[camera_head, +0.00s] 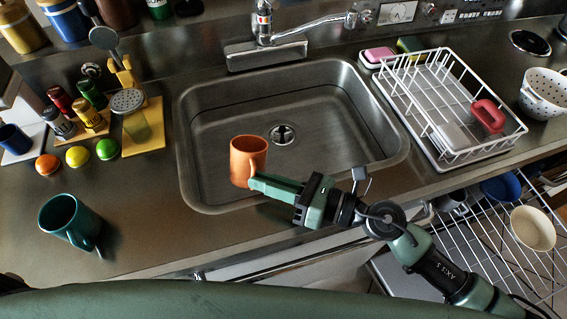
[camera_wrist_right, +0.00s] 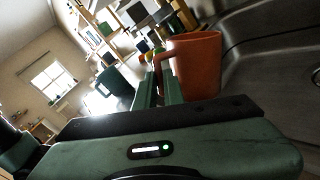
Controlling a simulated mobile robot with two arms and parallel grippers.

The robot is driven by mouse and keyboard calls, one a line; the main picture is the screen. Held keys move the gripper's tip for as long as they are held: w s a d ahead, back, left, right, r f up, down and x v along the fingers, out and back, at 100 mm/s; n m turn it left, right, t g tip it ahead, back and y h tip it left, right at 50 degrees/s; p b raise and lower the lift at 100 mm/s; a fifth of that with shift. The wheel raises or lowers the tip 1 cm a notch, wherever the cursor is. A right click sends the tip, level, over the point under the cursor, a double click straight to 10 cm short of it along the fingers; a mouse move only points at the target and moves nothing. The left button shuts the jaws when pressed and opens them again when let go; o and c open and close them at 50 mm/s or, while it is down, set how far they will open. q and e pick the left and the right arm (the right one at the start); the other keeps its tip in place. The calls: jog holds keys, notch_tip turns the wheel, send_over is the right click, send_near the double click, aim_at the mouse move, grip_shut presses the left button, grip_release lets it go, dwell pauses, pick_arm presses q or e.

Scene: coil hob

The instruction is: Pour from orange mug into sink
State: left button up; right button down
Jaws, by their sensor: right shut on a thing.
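The orange mug (camera_head: 246,157) is upright in the head view, over the front left part of the sink (camera_head: 215,113). My right gripper (camera_head: 256,181) comes in from the right and is shut on the mug's handle side. In the right wrist view the mug (camera_wrist_right: 197,64) stands at the fingertips of the right gripper (camera_wrist_right: 160,75), with its handle side at the fingers. The mug's contents cannot be seen. The sink's drain (camera_head: 283,134) lies to the right of the mug. My left gripper is not in view.
A teal mug (camera_head: 70,221) stands on the counter at the left. Spice jars, an orange, a lemon and a lime sit left of the sink. The faucet (camera_head: 264,30) is behind the sink. A white dish rack (camera_head: 447,105) stands right of it.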

aim_at(259, 154)
jog(key=shift+a+f, duration=0.2)
jog(key=shift+f, duration=0.15)
jog(key=shift+w+d+r+m+p, duration=0.15)
jog(key=shift+w+r+m+p, duration=0.5)
jog(key=shift+m+p, duration=0.45)
jog(key=w+m+p, duration=0.1)
jog(key=w+r+m+p, duration=0.1)
jog(key=p, duration=0.1)
jog(key=w+m+p, duration=0.1)
jog(key=m, duration=0.1)
jog(key=shift+w+d+r+g, duration=0.25)
jog(key=shift+d+r+g, duration=0.05)
jog(key=shift+d+r, duration=0.05)
jog(key=shift+f, duration=0.3)
jog(key=shift+r, duration=0.1)
jog(key=shift+w+d+r+m+p, duration=0.1)
jog(key=shift+w+r+m+p, duration=0.4)
jog(key=shift+m+p, duration=0.3)
